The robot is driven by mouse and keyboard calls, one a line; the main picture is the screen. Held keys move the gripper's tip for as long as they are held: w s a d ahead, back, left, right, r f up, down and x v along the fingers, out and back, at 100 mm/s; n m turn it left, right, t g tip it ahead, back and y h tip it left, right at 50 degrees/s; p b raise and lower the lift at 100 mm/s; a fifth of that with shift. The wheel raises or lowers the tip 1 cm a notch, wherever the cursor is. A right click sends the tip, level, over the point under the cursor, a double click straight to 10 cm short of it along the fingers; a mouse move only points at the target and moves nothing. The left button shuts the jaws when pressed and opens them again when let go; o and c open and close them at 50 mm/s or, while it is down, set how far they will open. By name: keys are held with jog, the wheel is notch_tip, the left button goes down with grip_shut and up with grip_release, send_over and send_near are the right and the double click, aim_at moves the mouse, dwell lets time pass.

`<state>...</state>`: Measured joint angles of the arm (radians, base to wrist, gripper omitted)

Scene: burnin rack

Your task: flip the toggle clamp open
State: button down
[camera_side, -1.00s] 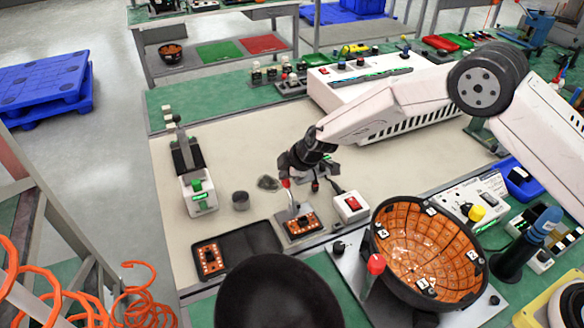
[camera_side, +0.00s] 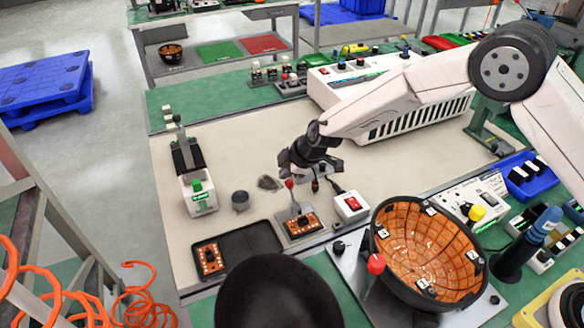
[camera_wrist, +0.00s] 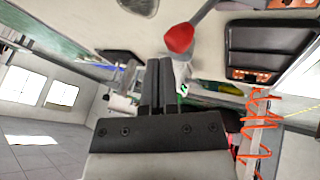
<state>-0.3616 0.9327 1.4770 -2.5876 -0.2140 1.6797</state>
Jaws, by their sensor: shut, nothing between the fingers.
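The toggle clamp (camera_side: 296,204) has a light lever with a red knob at its top. It stands over an orange board (camera_side: 311,227) on a small plate, its lever nearly upright and leaning slightly left in the side view. My gripper (camera_side: 286,161) is just above and behind the red knob, its fingers shut and empty. In the wrist view the dark fingers (camera_wrist: 160,64) are pressed together, and the red knob (camera_wrist: 180,38) shows just beyond them to the right. I cannot tell whether they touch. The clamp's lower part is not clear in the wrist view.
A black tray (camera_side: 262,236) with another orange board lies left of the clamp. A white box with a red switch (camera_side: 351,206) stands close on the right. A large bowl-shaped fixture (camera_side: 374,262) is front right. The beige mat (camera_side: 235,150) behind is mostly clear.

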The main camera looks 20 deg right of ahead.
aim_at(289, 184)
jog(key=w+d+r, duration=0.3)
jog(key=w+r, duration=0.1)
jog(key=r, duration=0.5)
jog(key=shift+w, duration=0.1)
jog(key=s+a+t, duration=0.3)
jog(key=a+t, duration=0.2)
jog(key=a, duration=0.8)
jog(key=s+d+f+h, duration=0.1)
jog(key=s+h, duration=0.3)
jog(key=s, duration=0.3)
jog(key=s+d+f+h, duration=0.1)
jog(key=s+f+h, duration=0.1)
jog(key=s+h, duration=0.3)
jog(key=shift+s+d+f+h, duration=0.2)
jog(key=shift+s+d+h, duration=0.1)
jog(key=shift+s, duration=1.05)
jog(key=shift+w, duration=0.1)
jog(key=x, duration=1.4)
jog(key=shift+d+f, duration=0.1)
jog(key=shift+f, duration=0.1)
